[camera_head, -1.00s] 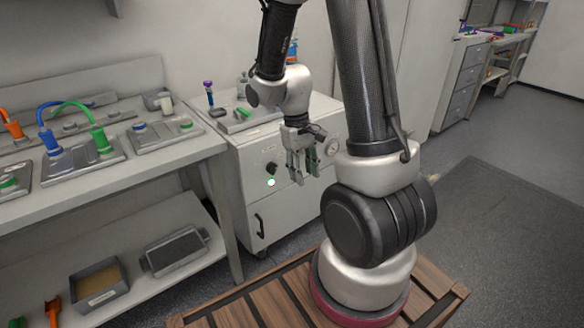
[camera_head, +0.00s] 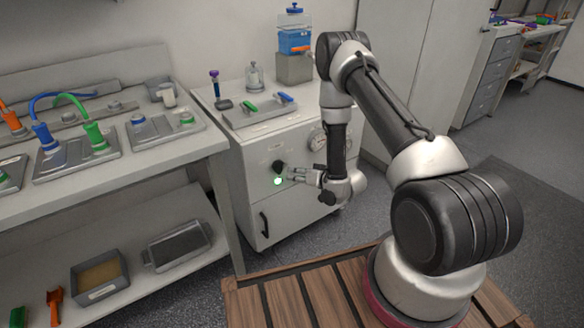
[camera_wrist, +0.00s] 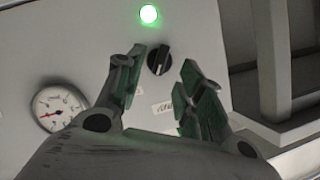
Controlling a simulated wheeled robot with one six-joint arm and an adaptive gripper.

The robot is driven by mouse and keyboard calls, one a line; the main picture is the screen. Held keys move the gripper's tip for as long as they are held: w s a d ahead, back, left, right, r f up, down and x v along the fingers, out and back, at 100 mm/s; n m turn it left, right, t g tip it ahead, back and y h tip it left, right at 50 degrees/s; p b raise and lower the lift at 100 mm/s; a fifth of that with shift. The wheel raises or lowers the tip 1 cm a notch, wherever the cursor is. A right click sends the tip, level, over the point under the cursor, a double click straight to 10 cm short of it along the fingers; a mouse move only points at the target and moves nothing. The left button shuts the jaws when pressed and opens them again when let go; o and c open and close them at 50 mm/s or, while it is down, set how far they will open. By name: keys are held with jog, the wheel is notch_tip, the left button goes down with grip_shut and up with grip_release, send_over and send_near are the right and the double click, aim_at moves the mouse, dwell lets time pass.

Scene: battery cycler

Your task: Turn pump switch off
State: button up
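The pump switch, a black rotary knob (camera_head: 279,166) with a white pointer mark, is on the front of the white cabinet (camera_head: 262,150). It also shows in the wrist view (camera_wrist: 158,60), where its mark is slanted. A green lamp (camera_head: 278,181) beside it is lit and shows brightly in the wrist view (camera_wrist: 149,14). My gripper (camera_head: 289,173) points at the cabinet front, close to the knob. In the wrist view my gripper (camera_wrist: 162,62) is open, fingers spread either side of the knob; I see no contact. A label (camera_wrist: 163,108) shows between the fingers.
A pressure gauge (camera_wrist: 58,107) is on the same panel. A tray with green and blue handled tools (camera_head: 262,110), a bottle (camera_head: 254,78) and a blue container (camera_head: 294,40) stand on top. A workbench (camera_head: 150,158) is at left; floor (camera_head: 370,200) is clear at right.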

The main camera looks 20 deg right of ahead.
aim_at(282, 168)
jog(key=shift+w+r+x, duration=0.1)
jog(key=shift+r+x, duration=0.1)
jog(key=shift+x, duration=1.1)
jog(key=shift+w+r+x, duration=0.1)
jog(key=shift+r+x, duration=0.1)
jog(key=shift+x, duration=1.1)
jog(key=shift+w+r+x, duration=0.1)
jog(key=shift+r+x, duration=0.1)
jog(key=shift+x, duration=1.1)
jog(key=shift+s, duration=0.1)
grip_shut()
